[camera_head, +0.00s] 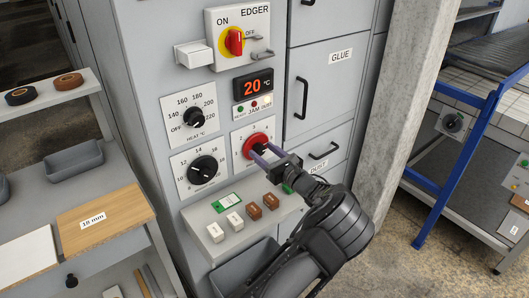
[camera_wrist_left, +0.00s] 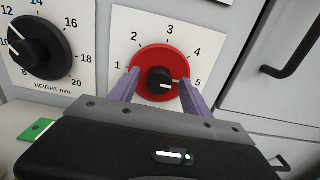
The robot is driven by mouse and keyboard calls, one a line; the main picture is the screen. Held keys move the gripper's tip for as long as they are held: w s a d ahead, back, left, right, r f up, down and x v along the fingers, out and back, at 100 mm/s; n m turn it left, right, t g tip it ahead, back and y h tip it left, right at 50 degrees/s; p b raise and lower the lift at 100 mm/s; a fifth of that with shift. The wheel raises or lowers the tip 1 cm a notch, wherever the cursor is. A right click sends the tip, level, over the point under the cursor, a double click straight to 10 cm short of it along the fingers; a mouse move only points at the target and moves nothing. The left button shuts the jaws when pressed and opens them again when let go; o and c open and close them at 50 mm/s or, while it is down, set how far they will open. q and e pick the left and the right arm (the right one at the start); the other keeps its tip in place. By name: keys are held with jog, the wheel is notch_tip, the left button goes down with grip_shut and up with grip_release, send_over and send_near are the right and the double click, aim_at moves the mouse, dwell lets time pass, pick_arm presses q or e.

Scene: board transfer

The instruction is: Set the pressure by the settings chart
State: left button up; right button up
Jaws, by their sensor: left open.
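The red dial (camera_head: 252,141) sits on a white plate numbered 1 to 5 on the grey machine front. In the left wrist view, the red dial (camera_wrist_left: 155,55) has a black centre knob with a white mark pointing right, toward 5. The plate's name is not visible. My left gripper (camera_head: 264,153) is at the dial, open. In the left wrist view its purple fingers (camera_wrist_left: 159,77) stand on either side of the dial; I cannot tell whether they touch it. No settings chart can be made out for sure. My right gripper is not in view.
Left of the dial are the height knob (camera_head: 202,170) and the heat knob (camera_head: 194,118). Drawer handles are at the right.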

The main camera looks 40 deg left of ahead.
pick_arm(q)
jog(key=shift+c, duration=0.4)
grip_shut()
jog(key=shift+f+n+b, duration=0.2)
jog(key=shift+n+b, duration=0.8)
jog(key=shift+b, duration=0.15)
jog(key=n+b, duration=0.5)
jog(key=b, duration=0.1)
jog(key=n+b, duration=0.4)
jog(key=b, duration=0.3)
jog(key=n+b, duration=0.5)
jog(key=b, duration=0.1)
jog(key=shift+s+f+n+b, duration=0.2)
jog(key=shift+f+n+b, duration=0.1)
jog(key=shift+f, duration=0.05)
jog(key=shift+r+n+b, duration=0.25)
jog(key=shift+n+b, duration=0.45)
jog(key=shift+b, duration=0.3)
